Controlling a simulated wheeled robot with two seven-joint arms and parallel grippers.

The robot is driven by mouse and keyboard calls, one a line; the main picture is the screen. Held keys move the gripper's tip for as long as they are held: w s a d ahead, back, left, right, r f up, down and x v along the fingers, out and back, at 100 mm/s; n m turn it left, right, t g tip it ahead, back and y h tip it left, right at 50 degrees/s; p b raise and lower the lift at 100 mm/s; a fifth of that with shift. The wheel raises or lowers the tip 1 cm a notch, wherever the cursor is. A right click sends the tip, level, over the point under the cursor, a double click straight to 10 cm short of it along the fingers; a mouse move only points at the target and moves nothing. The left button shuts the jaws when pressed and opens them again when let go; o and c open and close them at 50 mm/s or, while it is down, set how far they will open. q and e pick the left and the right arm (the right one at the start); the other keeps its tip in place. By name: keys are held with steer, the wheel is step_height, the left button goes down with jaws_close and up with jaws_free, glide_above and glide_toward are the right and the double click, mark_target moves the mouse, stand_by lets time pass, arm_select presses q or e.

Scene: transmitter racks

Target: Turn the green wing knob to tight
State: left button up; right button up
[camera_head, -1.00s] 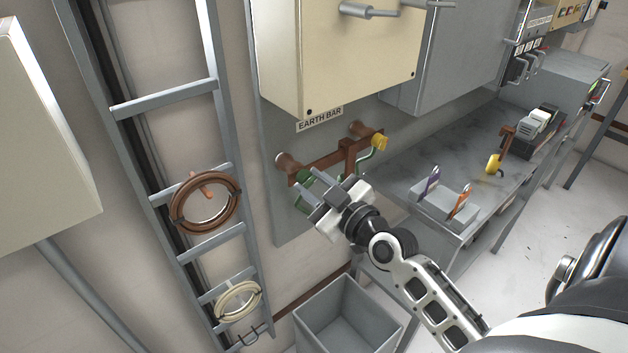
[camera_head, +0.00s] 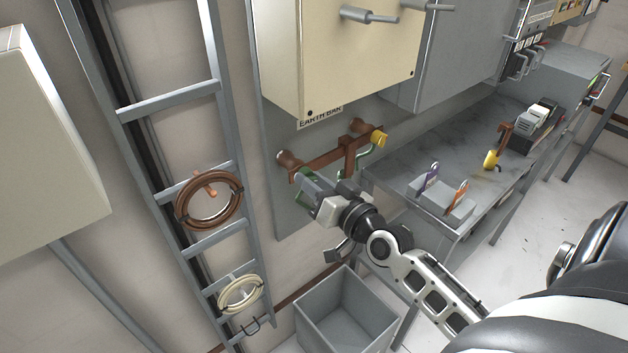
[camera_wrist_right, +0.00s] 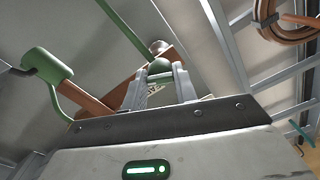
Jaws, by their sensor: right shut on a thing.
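The green wing knob (camera_wrist_right: 160,68) sits between the two fingertips of my right gripper (camera_wrist_right: 162,80) in the wrist view. My right gripper (camera_head: 306,190) is shut on it at the left end of the copper earth bar (camera_head: 330,158). In the head view the fingers hide most of the knob, and only a little green shows beside them. Its exact turn angle cannot be read. The copper bar also runs behind the fingers in the wrist view (camera_wrist_right: 98,106). My left gripper is not in view.
A cream cabinet (camera_head: 335,60) hangs above. A grey open bin (camera_head: 345,312) stands below. A cable ladder (camera_head: 190,190) with cable coils is at left; a grey bench (camera_head: 440,150) is at right.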

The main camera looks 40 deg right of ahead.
steer(key=shift+m, duration=0.7)
steer(key=o, duration=0.9)
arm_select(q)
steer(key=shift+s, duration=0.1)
arm_select(e)
steer(key=shift+o, duration=0.2)
arm_select(q)
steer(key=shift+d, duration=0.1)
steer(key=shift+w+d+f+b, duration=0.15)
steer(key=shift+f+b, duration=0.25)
steer(key=shift+b, duration=0.5)
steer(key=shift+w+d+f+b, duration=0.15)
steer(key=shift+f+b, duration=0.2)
steer(key=shift+b, duration=0.55)
arm_select(e)
steer(key=s+d, duration=0.1)
steer(key=s, duration=1.5)
steer(key=shift+d, duration=0.15)
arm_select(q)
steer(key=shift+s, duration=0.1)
